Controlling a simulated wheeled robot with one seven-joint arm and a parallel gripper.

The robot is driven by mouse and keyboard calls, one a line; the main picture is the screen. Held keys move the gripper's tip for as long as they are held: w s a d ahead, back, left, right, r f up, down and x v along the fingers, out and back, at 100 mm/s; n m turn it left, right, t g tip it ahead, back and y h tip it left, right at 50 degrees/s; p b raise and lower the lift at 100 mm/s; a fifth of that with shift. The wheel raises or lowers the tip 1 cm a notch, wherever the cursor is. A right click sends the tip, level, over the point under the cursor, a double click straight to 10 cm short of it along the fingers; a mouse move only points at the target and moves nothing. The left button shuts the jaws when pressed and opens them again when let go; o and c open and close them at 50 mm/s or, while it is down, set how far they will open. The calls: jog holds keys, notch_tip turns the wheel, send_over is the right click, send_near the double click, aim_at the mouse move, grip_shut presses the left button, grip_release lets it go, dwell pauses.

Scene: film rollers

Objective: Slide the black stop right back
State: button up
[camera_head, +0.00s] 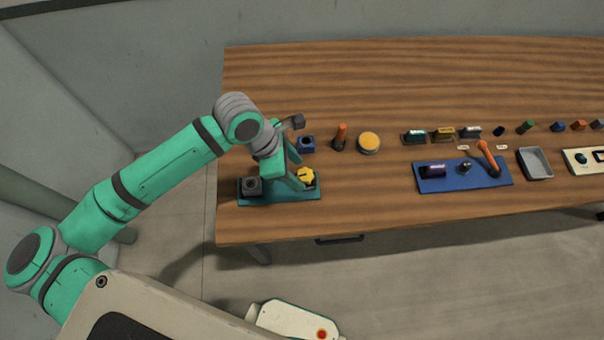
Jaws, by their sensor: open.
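A dark block with a round opening (252,184) stands on the left part of a teal board (283,197) near the table's front left. It may be the black stop, but I cannot tell for sure. My gripper (296,182) is low over the right part of this board, beside a yellow piece (307,177). It is open; whether it touches the yellow piece is unclear. My wrist and gripper hide the middle of the board.
On the wooden table (420,80), a blue block (306,144), an orange upright piece (340,136) and a yellow disc (369,142) stand behind the board. A blue board (465,184) and grey tray (535,163) are right. The table's back is clear.

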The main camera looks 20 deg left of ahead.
jog(key=shift+v, duration=2.7)
